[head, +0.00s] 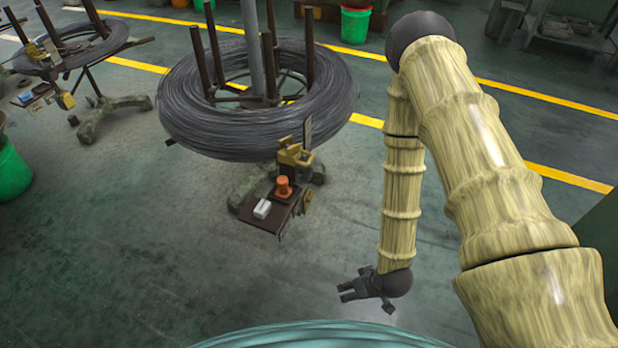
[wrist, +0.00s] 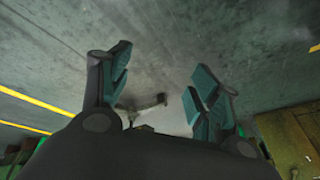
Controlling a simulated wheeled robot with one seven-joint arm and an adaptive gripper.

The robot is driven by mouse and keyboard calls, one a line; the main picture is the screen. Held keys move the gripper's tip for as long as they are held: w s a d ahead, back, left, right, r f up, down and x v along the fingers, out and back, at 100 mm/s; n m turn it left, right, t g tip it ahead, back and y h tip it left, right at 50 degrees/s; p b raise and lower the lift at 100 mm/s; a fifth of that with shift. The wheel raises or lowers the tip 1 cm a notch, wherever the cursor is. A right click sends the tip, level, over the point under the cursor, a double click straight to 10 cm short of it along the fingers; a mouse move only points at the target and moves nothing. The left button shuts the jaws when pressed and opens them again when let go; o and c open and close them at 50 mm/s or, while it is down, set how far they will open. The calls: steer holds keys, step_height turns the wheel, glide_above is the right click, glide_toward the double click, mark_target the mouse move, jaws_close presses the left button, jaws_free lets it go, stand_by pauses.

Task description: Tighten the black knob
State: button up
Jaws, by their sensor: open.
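I cannot make out a black knob in either view. My gripper (head: 345,292) hangs low at the end of my arm in the head view, right of and nearer than the small stand with the orange part. It points left over the floor and touches nothing that I can see. In the wrist view my gripper (wrist: 160,90) has its two fingers spread wide, with only bare floor and a small distant object between them. It is open and empty.
A large wire coil (head: 182,118) sits on a rack with upright posts. Below it, a small dark stand (head: 265,217) carries an orange part (head: 283,187) and a white block (head: 262,209). A second coil rack (head: 75,55) and green bin (head: 12,172) stand left. Floor between is clear.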

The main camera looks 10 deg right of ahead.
steer(key=w+a+n+t+y+b, duration=0.1)
steer(key=w+n+t+y+b, duration=0.15)
steer(key=w, duration=0.85)
steer(key=n+t+y+b, duration=0.4)
steer(key=n+y+b, duration=0.2)
steer(key=n+y, duration=0.45)
glide_toward(310, 174)
steer(key=x, duration=1.1)
steer(key=shift+w+d+f, duration=0.1)
steer(key=shift+w+f, duration=0.1)
steer(key=c, duration=1)
